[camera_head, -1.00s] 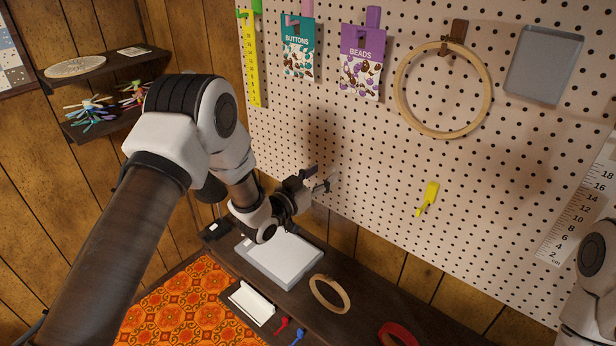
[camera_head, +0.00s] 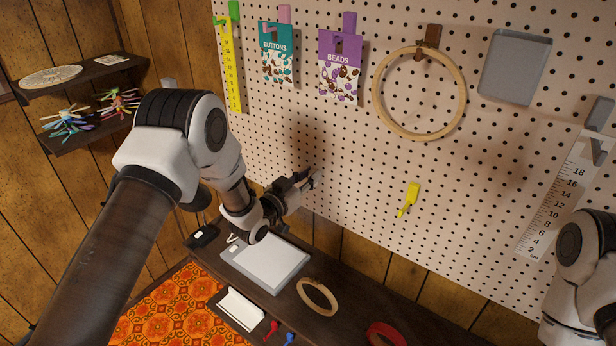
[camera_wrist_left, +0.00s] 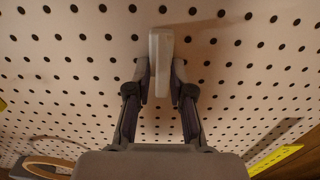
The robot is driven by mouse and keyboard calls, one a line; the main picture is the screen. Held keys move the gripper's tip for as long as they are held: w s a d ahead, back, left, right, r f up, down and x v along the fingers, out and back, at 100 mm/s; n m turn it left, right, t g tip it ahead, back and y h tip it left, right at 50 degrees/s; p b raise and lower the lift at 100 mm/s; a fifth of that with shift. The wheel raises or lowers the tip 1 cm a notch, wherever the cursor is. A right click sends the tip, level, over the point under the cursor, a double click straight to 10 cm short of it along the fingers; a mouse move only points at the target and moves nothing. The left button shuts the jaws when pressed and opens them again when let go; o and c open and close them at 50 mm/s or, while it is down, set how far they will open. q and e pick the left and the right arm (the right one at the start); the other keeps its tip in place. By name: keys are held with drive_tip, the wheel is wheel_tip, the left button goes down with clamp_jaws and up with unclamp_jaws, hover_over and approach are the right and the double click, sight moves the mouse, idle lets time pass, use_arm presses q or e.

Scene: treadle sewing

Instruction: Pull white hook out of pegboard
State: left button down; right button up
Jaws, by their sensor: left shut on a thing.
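The white hook (camera_wrist_left: 161,62) stands between the fingers of my left gripper (camera_wrist_left: 161,84) in the left wrist view, and both fingers close on its sides. Its upper part reaches past the fingertips toward the pegboard (camera_wrist_left: 75,60). I cannot tell whether its pegs still sit in the holes. In the head view my left gripper (camera_head: 309,180) is close to the lower left of the pegboard (camera_head: 350,150), and the hook is mostly hidden there. My right arm shows at the right edge, but its gripper is out of view.
A yellow hook (camera_head: 409,200) is on the board to the right. Above hang a buttons packet (camera_head: 277,52), a beads packet (camera_head: 340,68) and a wooden hoop (camera_head: 377,105). A ruler (camera_head: 556,200) hangs at right. Below, a dark shelf holds a grey tray (camera_head: 265,263) and a wooden ring (camera_head: 304,292).

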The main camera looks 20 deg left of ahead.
use_arm(q)
drive_tip(key=shift+s+a+f, duration=0.1)
drive_tip(key=shift+s+f, duration=0.05)
drive_tip(key=shift+s, duration=0.05)
idle(0.5)
drive_tip(key=shift+s+a, duration=0.25)
drive_tip(key=shift+s, duration=0.3)
drive_tip(key=shift+s+a, duration=0.1)
drive_tip(key=shift+s, duration=0.25)
drive_tip(key=p+v, duration=0.1)
drive_tip(key=v, duration=0.4)
idle(0.8)
